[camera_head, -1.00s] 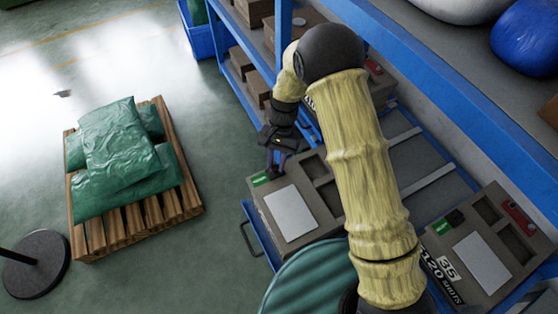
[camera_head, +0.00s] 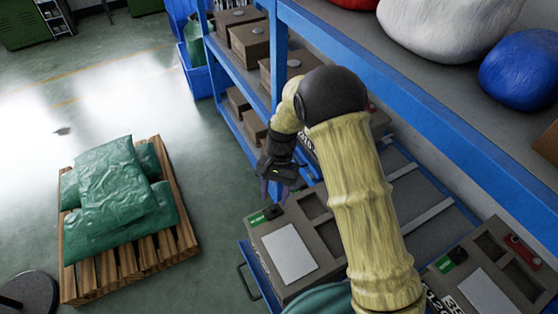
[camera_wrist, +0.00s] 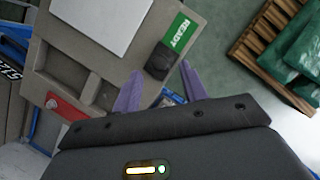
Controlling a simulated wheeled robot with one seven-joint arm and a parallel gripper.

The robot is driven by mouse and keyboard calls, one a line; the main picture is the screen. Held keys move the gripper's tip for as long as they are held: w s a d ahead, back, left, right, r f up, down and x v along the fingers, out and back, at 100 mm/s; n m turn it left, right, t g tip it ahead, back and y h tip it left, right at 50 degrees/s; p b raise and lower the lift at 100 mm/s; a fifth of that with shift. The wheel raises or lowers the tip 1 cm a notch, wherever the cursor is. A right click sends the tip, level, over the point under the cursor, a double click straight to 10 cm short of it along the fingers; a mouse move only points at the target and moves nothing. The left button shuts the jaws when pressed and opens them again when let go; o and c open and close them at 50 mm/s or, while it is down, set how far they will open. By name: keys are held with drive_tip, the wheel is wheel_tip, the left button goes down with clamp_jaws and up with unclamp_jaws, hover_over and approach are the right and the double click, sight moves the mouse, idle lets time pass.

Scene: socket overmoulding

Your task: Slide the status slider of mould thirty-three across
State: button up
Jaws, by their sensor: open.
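The mould (camera_head: 292,285) by my gripper is a grey-brown block with a blank pale plate and open pockets. Its number is not visible. Its status slider, a black knob (camera_head: 272,212), sits at the end of a green strip (camera_head: 257,218), which reads READY in the wrist view (camera_wrist: 179,32). The knob also shows in the wrist view (camera_wrist: 158,61), just beyond the fingertips and between their lines. My gripper (camera_head: 277,194) is open and empty, with purple fingers (camera_wrist: 160,80) close to the knob. I cannot tell whether they touch it.
Another mould (camera_head: 485,290) with a green strip, black knob and red part lies to the right; its number is partly cut off. Blue rack posts and a shelf edge (camera_head: 420,100) run beside my arm. A pallet (camera_head: 130,275) with green sacks stands left on open floor.

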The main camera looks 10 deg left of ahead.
drive_tip(key=b+v, duration=0.3)
drive_tip(key=v, duration=1.1)
drive_tip(key=shift+r, duration=0.4)
drive_tip(key=s+d+f+t, duration=0.1)
drive_tip(key=s+d+t, duration=0.1)
drive_tip(key=d, duration=0.6)
drive_tip(key=s+d+t, duration=0.2)
drive_tip(key=d, duration=0.7)
drive_tip(key=s+d+f+t+b, duration=0.1)
drive_tip(key=s+d+f+t, duration=0.1)
drive_tip(key=s+d, duration=0.8)
drive_tip(key=shift+f+n+t, duration=0.2)
drive_tip(key=shift+n+t, duration=0.2)
drive_tip(key=shift+t, duration=0.2)
drive_tip(key=shift+w+d, duration=0.1)
drive_tip(key=shift+c, duration=0.7)
drive_tip(key=shift+d, duration=0.1)
